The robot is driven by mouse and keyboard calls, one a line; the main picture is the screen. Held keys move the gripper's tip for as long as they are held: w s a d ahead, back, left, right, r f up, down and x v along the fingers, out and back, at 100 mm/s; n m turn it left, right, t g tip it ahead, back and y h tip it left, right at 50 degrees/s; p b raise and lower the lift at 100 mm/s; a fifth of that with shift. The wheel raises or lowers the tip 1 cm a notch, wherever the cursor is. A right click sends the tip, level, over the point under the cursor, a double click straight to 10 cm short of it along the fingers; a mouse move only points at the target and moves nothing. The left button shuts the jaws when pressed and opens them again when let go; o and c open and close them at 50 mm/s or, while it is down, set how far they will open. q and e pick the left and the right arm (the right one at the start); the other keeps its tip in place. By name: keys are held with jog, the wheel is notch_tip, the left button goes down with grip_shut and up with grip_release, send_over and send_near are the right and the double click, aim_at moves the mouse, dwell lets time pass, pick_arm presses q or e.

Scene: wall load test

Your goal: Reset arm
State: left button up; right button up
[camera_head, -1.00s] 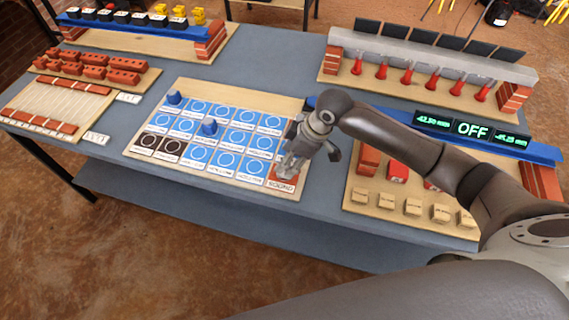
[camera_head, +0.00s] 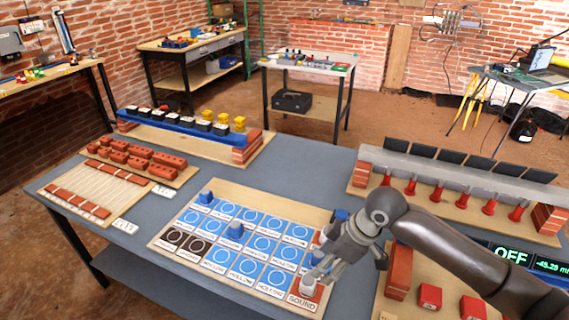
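My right arm comes in from the right, and its gripper (camera_head: 322,278) is low over the near right corner of the board of labelled tiles (camera_head: 255,191). Its tip is over or touching the red "SOUND" tile (camera_head: 302,300); I cannot tell which. The finger opening is unclear, and no held object can be made out. The gripper and wrist hide part of the board's right edge. Two blue pieces, one at the upper left (camera_head: 206,196) and one near the middle (camera_head: 235,229), stand on blue tiles. My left gripper is not in view.
A rack of red plungers under a grey beam (camera_head: 450,173) stands at right. Brick boards (camera_head: 100,190) and a blue beam with weights (camera_head: 185,128) stand at left. Bare grey table (camera_head: 310,165) lies between.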

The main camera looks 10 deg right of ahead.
jog(key=s+a+f+m+t, duration=0.1)
jog(key=s+a+f, duration=0.2)
jog(key=s, duration=0.2)
jog(key=s+a+f+m, duration=0.2)
jog(key=s+a+f, duration=0.2)
jog(key=s, duration=0.1)
jog(key=s+d+f+m+h, duration=0.3)
jog(key=s+d+m, duration=0.3)
jog(key=s+d, duration=0.45)
jog(key=s+a+f+g, duration=0.1)
jog(key=s+f, duration=0.1)
jog(key=f, duration=1.2)
jog(key=s+a+f, duration=0.1)
jog(key=s+f, duration=0.1)
jog(key=f, duration=1.2)
jog(key=s+d+f+g, duration=0.1)
jog(key=s+d+f, duration=0.2)
jog(key=s+f, duration=1.1)
jog(key=shift+s+d+h, duration=0.15)
jog(key=shift+s+h, duration=0.15)
jog(key=shift+s, duration=0.8)
